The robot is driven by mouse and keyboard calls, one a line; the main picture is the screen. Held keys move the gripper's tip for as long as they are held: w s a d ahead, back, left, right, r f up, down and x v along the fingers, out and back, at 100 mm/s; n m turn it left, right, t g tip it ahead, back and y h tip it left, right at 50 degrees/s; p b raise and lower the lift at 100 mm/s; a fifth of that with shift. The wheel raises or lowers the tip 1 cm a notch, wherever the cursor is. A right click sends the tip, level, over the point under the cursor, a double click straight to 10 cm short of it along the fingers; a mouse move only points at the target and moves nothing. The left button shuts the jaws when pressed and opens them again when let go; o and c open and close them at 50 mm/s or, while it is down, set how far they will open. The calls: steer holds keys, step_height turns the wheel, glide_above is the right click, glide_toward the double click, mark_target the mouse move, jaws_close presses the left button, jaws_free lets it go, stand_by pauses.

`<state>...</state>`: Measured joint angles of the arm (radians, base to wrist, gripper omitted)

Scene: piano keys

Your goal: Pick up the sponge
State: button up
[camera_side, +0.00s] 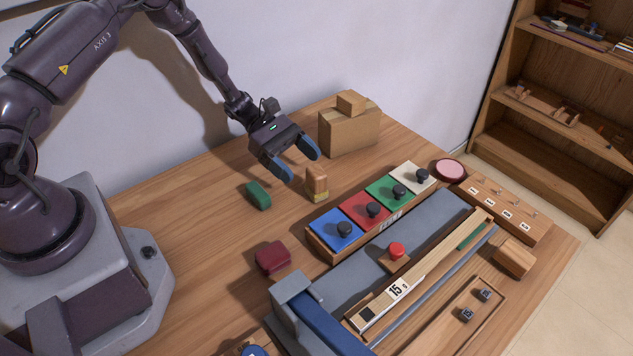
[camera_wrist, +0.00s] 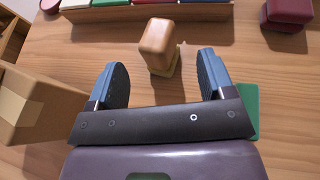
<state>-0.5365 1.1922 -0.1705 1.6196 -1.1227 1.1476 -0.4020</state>
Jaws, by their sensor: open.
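A small upright wooden block with a yellow lower layer, which looks like the sponge (camera_side: 317,183), stands on the table left of the color-button panel. In the wrist view the sponge (camera_wrist: 157,43) appears ahead of the fingers and between their lines, apart from both. My gripper (camera_side: 297,160) is open and empty, above the table and just up and left of the sponge in the side view. Its two blue fingers also frame the gap in the wrist view (camera_wrist: 162,75). A green block (camera_side: 258,195) lies to the left; it is partly hidden behind my gripper in the wrist view (camera_wrist: 251,105).
A cardboard box (camera_side: 348,132) with a small box on top stands behind my gripper. The panel with blue, red, green and white buttons (camera_side: 338,228) is close on the right. A dark red block (camera_side: 272,258) lies nearer the front. Bare table lies between these blocks.

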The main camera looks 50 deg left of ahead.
mark_target(313, 177)
steer(key=x, duration=0.4)
steer(key=shift+d+f, duration=0.2)
steer(key=shift+f, duration=0.1)
steer(key=c, duration=1.1)
